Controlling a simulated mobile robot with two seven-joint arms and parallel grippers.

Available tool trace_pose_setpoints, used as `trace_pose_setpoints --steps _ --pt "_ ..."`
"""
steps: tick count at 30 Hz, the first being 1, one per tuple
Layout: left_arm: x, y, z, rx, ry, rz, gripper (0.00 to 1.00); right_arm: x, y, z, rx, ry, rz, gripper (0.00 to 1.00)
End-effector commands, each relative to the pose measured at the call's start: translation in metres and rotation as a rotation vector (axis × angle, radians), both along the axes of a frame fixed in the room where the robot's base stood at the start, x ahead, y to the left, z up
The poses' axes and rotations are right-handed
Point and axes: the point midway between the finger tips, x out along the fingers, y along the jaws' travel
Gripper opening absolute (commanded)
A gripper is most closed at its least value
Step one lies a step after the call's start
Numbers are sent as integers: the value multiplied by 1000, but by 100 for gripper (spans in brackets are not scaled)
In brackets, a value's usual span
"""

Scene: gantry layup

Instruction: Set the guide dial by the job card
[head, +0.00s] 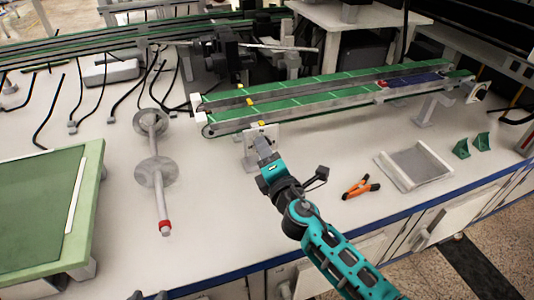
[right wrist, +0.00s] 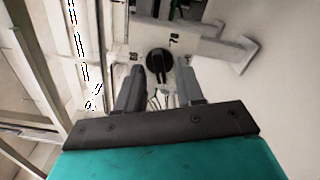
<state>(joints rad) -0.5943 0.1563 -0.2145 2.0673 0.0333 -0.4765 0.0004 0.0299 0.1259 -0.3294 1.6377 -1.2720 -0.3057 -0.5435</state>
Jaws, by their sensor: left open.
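The plate also shows in the head view (head: 263,131), at the near side of the green conveyor; there the knob is hidden. My right gripper (right wrist: 160,78) points at the dial. Its two grey fingers are apart, one on each side of the knob, with gaps between. In the head view my right gripper (head: 264,150) is right in front of the plate. My left gripper (head: 148,296) barely shows at the bottom edge, open. I cannot make out a job card.
Green conveyor belts (head: 310,95) run behind the plate. A roller shaft with discs (head: 155,172) lies left, beside a green-framed panel (head: 88,190). Orange-handled pliers (head: 360,187), a grey tray (head: 415,165) and green brackets (head: 461,149) lie right. The table front is mostly clear.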

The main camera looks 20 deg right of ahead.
Motion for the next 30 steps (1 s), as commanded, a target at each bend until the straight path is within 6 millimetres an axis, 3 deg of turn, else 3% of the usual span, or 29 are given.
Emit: trace_pose_setpoints --steps 7,21,30 --pt "0 0 1 -1 -1 1 43 -20 -1 -1 1 2 0 37" --pt "2 -3 -6 -11 0 5 43 -108 -4 -2 -1 1 0 37" --pt "3 -5 -6 -13 0 1 43 -128 -4 0 0 0 0 37"
